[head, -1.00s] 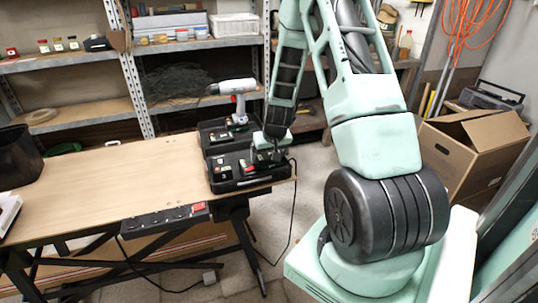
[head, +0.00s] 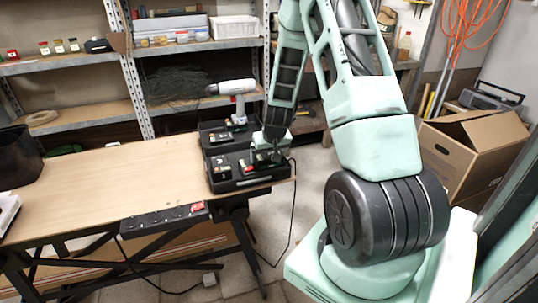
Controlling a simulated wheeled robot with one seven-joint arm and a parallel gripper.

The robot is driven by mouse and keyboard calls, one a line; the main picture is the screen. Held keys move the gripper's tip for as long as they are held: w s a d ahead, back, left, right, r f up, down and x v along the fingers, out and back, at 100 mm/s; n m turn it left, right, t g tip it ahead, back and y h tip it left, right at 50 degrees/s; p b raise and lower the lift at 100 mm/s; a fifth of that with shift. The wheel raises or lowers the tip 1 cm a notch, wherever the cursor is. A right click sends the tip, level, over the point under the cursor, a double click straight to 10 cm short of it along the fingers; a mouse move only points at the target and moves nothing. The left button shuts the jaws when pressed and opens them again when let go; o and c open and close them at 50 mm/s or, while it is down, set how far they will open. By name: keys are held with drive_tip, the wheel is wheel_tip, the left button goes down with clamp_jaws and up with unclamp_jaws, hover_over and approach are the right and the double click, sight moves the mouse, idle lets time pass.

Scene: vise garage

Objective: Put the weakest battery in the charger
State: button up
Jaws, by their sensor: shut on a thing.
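A black charger-like unit (head: 238,184) sits at the right end of the workbench, with a cable running from its right side down to the floor. Small battery-like pieces with red and pale marks, such as one at its left (head: 217,173), sit on it. Their charge marks are too small to read. My gripper (head: 266,158) points down over the right part of the unit. It is shut on a small dark piece, probably a battery, mostly hidden by the fingers. I cannot tell whether this piece touches the unit.
A white drill (head: 236,93) stands upright on a second black unit (head: 215,133) just behind. Metal shelves are behind. A cardboard box (head: 470,155) is at the right.

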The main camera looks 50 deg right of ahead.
drive_tip(key=shift+s+a+f, duration=0.1)
drive_tip(key=shift+s+f, duration=0.1)
drive_tip(key=shift+f, duration=0.25)
drive_tip(key=shift+s+f, duration=0.15)
drive_tip(key=shift+f, duration=0.3)
drive_tip(key=o, duration=1.1)
drive_tip(key=shift+f, duration=0.1)
drive_tip(key=shift+a, duration=0.15)
drive_tip(key=shift+w+r+p, duration=0.15)
drive_tip(key=shift+r+p, duration=0.5)
drive_tip(key=shift+r, duration=0.05)
drive_tip(key=shift+w+r+p, duration=0.15)
drive_tip(key=shift+r+p, duration=0.45)
drive_tip(key=shift+r, duration=0.1)
drive_tip(key=shift+d+r+p, duration=0.15)
drive_tip(key=shift+r+p, duration=0.7)
drive_tip(key=shift+r, duration=0.35)
drive_tip(key=shift+d+r+p, duration=0.1)
drive_tip(key=shift+r+p, duration=0.75)
drive_tip(key=shift+r, duration=0.3)
